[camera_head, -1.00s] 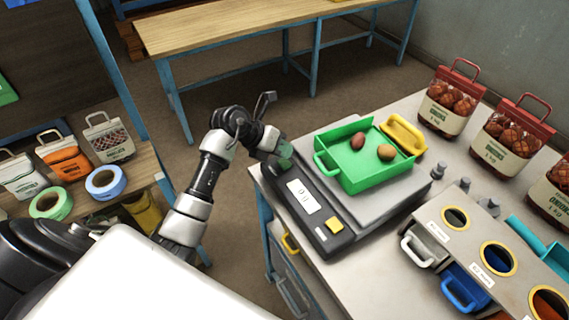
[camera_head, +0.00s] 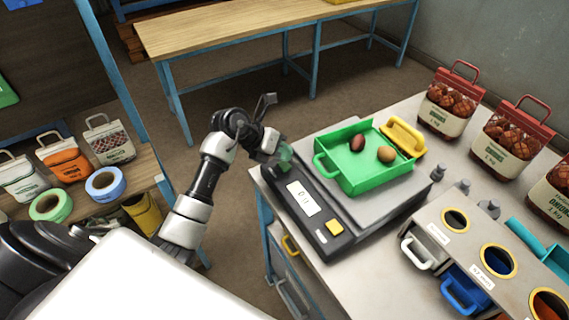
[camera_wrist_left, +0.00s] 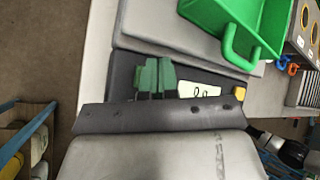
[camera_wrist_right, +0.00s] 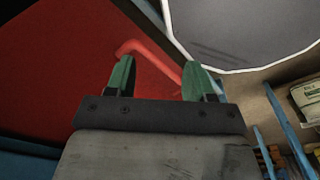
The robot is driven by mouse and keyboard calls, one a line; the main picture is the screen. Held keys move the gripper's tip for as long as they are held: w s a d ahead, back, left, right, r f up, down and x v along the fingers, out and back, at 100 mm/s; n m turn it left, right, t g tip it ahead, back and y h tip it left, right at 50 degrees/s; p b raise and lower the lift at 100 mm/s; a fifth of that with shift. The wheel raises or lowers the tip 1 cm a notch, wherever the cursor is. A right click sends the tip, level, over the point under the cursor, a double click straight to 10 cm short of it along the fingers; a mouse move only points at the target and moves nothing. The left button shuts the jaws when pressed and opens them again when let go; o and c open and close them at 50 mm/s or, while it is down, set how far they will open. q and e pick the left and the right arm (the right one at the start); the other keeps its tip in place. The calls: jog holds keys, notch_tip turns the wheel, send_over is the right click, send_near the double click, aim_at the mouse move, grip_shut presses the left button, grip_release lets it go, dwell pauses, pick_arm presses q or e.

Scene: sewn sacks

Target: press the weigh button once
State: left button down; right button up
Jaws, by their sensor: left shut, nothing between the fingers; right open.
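The scale (camera_head: 308,206) stands on the near left of the grey worktop. Its front panel has a white display (camera_head: 303,198) and a square yellow button (camera_head: 334,228); the button also shows in the left wrist view (camera_wrist_left: 241,92). A green tray (camera_head: 362,177) with a dark red and a tan item sits on the scale's plate. My left gripper (camera_head: 285,156) is shut and empty at the far left end of the panel, across the display from the button. Its green fingertips (camera_wrist_left: 156,68) are close together over the dark panel. My right gripper (camera_wrist_right: 160,78) is open and empty, away from the scale.
Small weights (camera_head: 438,172) stand right of the scale. A sorting box with round holes (camera_head: 497,260) is at the right front. Bagged onions (camera_head: 448,105) line the back. A red surface (camera_wrist_right: 60,70) fills the right wrist view's left.

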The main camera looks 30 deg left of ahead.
aim_at(284, 163)
pick_arm(q)
jog(key=shift+f, duration=0.15)
dwell(0.7)
jog(key=shift+f+b, duration=0.3)
jog(key=shift+f+b, duration=0.3)
jog(key=shift+f, duration=0.15)
dwell(0.6)
dwell(0.3)
jog(key=shift+r+p, duration=0.7)
jog(key=shift+r, duration=0.2)
jog(key=shift+r, duration=0.15)
notch_tip(284, 163, up, 5)
jog(key=p, duration=0.4)
jog(key=shift+d, duration=0.1)
dwell(0.4)
